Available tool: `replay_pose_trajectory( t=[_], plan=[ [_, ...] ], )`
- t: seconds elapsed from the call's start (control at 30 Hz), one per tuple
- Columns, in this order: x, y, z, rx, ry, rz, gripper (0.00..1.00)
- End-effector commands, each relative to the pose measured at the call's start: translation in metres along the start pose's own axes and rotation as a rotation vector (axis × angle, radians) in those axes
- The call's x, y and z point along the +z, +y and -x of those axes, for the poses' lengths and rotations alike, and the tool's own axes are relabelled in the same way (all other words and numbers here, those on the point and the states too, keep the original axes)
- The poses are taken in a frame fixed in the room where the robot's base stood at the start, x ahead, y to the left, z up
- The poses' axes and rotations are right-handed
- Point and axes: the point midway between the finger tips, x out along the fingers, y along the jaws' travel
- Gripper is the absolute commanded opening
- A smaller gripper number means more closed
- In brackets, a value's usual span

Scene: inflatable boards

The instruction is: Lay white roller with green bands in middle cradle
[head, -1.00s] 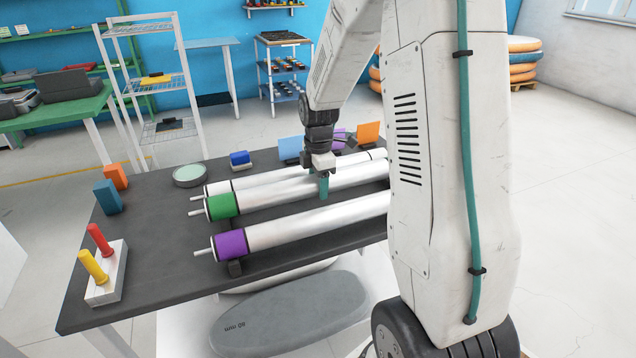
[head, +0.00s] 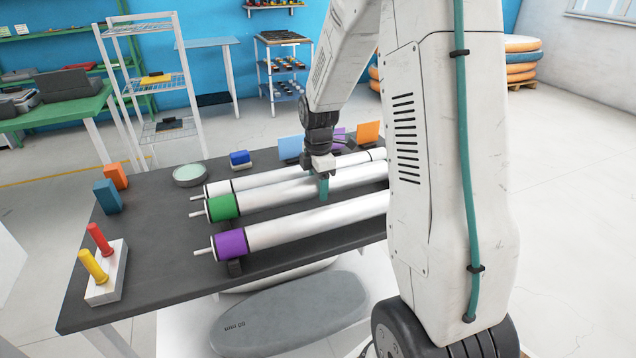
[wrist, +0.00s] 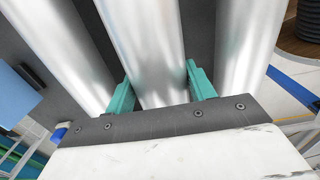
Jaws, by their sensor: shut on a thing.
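The white roller with green bands (head: 280,194) lies lengthwise between two other rollers above the dark table; its green band (head: 223,206) shows at the left end. My gripper (head: 323,188) is shut across its body from above. In the wrist view, the teal fingers of my gripper (wrist: 158,82) stand on either side of the silvery-white roller (wrist: 146,40). The middle cradle is hidden under the roller, so I cannot tell whether the roller touches it. The roller's right end is hidden behind my arm.
A roller with a purple band (head: 231,243) lies in front, on a dark support (head: 234,267). A plain white roller with black rings (head: 262,178) lies close behind.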

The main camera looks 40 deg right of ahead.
Motion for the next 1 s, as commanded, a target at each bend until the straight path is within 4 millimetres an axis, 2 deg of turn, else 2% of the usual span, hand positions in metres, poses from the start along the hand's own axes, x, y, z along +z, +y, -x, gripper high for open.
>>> replay_pose_trajectory(
  t=[1.0],
  plan=[
    [0.0,0.0,-0.023,0.001,0.0,0.0,0.05]
  ],
)
